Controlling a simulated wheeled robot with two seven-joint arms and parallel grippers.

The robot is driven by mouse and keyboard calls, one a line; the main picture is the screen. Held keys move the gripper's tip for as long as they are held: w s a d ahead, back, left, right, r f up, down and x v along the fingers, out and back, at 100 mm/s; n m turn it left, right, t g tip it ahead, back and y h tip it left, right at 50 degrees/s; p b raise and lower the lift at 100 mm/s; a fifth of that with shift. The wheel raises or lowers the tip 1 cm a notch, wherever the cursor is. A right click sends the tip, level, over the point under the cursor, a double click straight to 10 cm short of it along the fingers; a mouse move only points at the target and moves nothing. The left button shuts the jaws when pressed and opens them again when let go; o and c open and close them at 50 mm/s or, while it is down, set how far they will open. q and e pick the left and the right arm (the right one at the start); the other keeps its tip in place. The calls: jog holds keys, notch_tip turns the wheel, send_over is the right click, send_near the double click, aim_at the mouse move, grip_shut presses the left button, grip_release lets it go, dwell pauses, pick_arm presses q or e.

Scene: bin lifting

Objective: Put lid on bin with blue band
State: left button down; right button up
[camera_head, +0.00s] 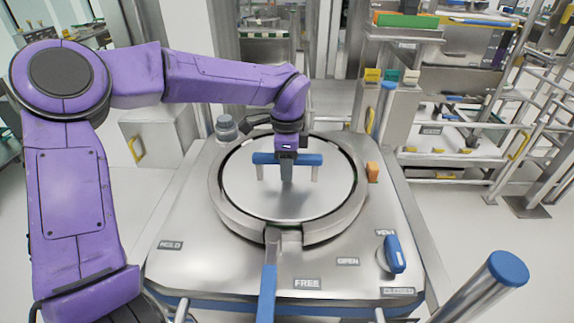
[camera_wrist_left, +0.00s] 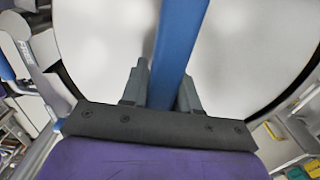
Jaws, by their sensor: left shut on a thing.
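The round metal lid (camera_head: 252,195) has a blue bar handle (camera_head: 308,159) on two posts. It lies level within a thick metal ring (camera_head: 222,204) on a metal station, with a dark line around its edge. I cannot tell whether it rests there or is slightly raised. My left gripper (camera_head: 287,172) comes down from above and is shut on the handle. In the left wrist view the blue handle (camera_wrist_left: 180,40) runs between the fingers (camera_wrist_left: 160,92), over the pale lid (camera_wrist_left: 235,60). My right gripper is not in view.
The station top (camera_head: 200,255) carries a lever with a blue grip (camera_head: 267,292) in front, a blue knob (camera_head: 394,254) and an orange block (camera_head: 373,171) at right. A blue-capped post (camera_head: 506,268) stands front right. Shelves and rails (camera_head: 450,150) fill the right background.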

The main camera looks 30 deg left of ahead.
pick_arm(q)
jog(key=shift+r, duration=0.15)
jog(key=c, duration=0.8)
grip_release()
jog(key=shift+o, duration=0.2)
jog(key=shift+s, duration=0.1)
notch_tip(320, 180, up, 10)
jog(key=shift+r+b, duration=0.25)
jog(key=shift+b, duration=0.7)
